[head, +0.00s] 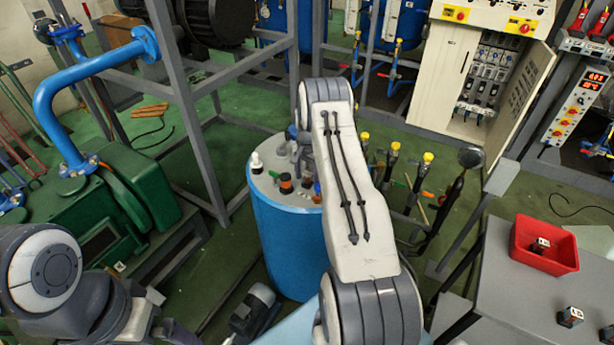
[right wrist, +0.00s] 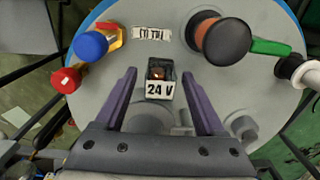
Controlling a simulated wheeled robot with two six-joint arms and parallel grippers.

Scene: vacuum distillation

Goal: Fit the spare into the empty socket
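A small dark block with a white "24 V" label (right wrist: 160,88) sits on the grey round lid of the blue drum (head: 285,240). My right gripper (right wrist: 159,76) is open, with its two purple fingers on either side of the block and a gap on each side. In the head view my right arm hides most of this gripper. Similar small blocks lie in the red tray (head: 545,262) and on the grey table (head: 480,262), the latter a loose block (head: 570,317). The open cabinet (head: 450,75) shows rows of small modules; I cannot make out an empty socket. My left gripper (head: 172,330) is at the lower left, its fingers unclear.
On the lid, a blue-capped knob (right wrist: 92,45), a red knob (right wrist: 65,80) and a large black-and-orange knob (right wrist: 222,42) stand around the block. Yellow-capped valves (head: 410,165) stand right of the drum. A green pump (head: 95,205) is at left.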

